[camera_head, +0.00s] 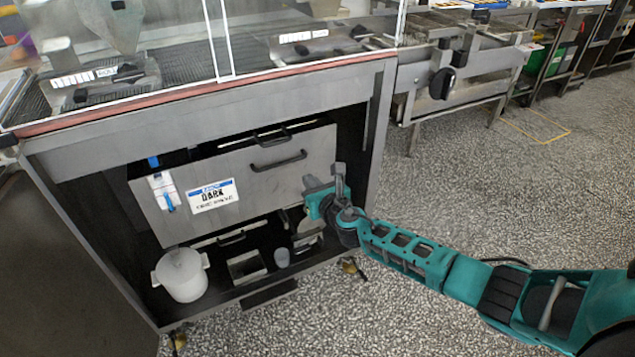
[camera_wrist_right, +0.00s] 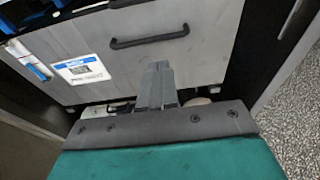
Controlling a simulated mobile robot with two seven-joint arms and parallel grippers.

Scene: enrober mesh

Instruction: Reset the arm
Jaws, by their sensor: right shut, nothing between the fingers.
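My right arm (camera_head: 430,262) is teal and black and reaches in from the right in the head view. Its gripper (camera_head: 338,172) is in front of the right part of a grey metal panel, below and right of the panel's black handle. In the right wrist view the fingers of my right gripper (camera_wrist_right: 158,72) are together with nothing between them. They point at the panel just below the black handle (camera_wrist_right: 150,37), and I cannot tell if they touch it. My left gripper is not in view.
The grey panel (camera_head: 275,185) bears a "DARK" label (camera_head: 213,195) and sits in an open metal cabinet. Speckled floor (camera_head: 480,190) is free to the right.

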